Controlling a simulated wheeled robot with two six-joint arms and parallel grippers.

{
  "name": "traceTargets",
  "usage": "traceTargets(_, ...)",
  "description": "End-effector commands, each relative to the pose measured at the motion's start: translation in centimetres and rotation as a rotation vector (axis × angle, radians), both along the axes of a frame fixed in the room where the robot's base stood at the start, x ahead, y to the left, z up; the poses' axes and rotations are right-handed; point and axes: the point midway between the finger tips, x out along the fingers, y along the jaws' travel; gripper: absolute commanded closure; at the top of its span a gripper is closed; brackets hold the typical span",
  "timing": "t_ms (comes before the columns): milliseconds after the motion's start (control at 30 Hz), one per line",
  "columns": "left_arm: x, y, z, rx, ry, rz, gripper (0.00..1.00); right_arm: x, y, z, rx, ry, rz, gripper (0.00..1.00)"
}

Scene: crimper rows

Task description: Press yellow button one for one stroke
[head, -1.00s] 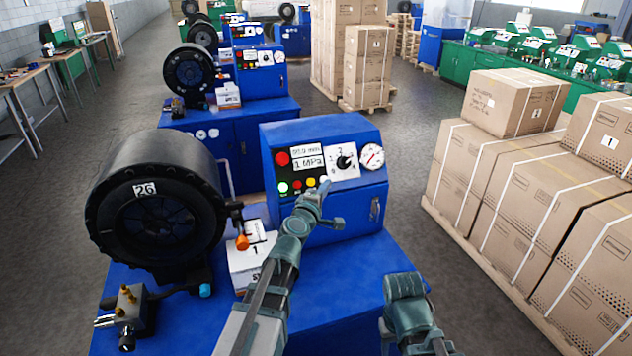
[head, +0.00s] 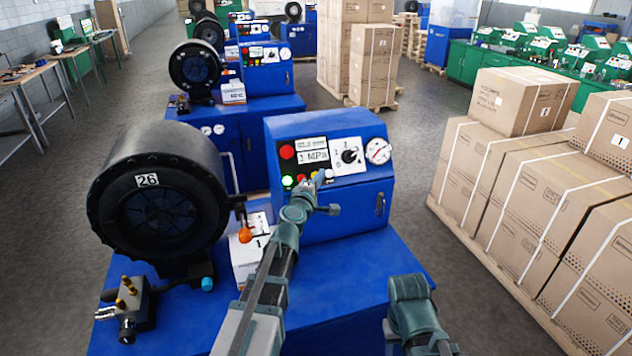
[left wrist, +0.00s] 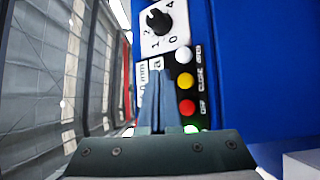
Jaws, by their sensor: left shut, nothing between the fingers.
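The yellow button is the middle of three round buttons in the left wrist view (left wrist: 186,81), between a white one and a red one. In the head view it is largely hidden behind my left fingertips. My left gripper (head: 319,177) is shut and empty, its tips in front of the button row on the blue crimper's control panel (head: 325,130). In the left wrist view the fingers (left wrist: 157,78) appear just left of the yellow button. I cannot tell whether they touch the panel.
A black crimping head (head: 160,190) marked 26 stands left of the panel. A small white box (head: 247,262) sits on the blue bench. A knob (head: 350,156) and gauge (head: 378,151) are above the buttons. Strapped cartons (head: 520,190) stand at right, across a clear aisle.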

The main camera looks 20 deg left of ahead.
Motion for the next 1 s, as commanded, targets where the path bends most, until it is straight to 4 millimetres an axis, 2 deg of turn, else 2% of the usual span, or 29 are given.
traceTargets(100, 1.3, 0.8, -1.2, -0.001, 0.0, 0.001, 1.0, 0.0, 0.0, -1.2, 0.0, 0.0, 0.0, 0.5)
traceTargets(333, 2.5, 1.6, -2.1, 0.0, 0.0, 0.0, 1.0, 0.0, 0.0, -2.1, 0.0, 0.0, -0.001, 0.5)
traceTargets(1000, 2.9, 1.9, -2.3, 0.0, 0.0, 0.0, 1.0, 0.0, 0.0, -2.3, 0.0, 0.0, -0.001, 0.5)
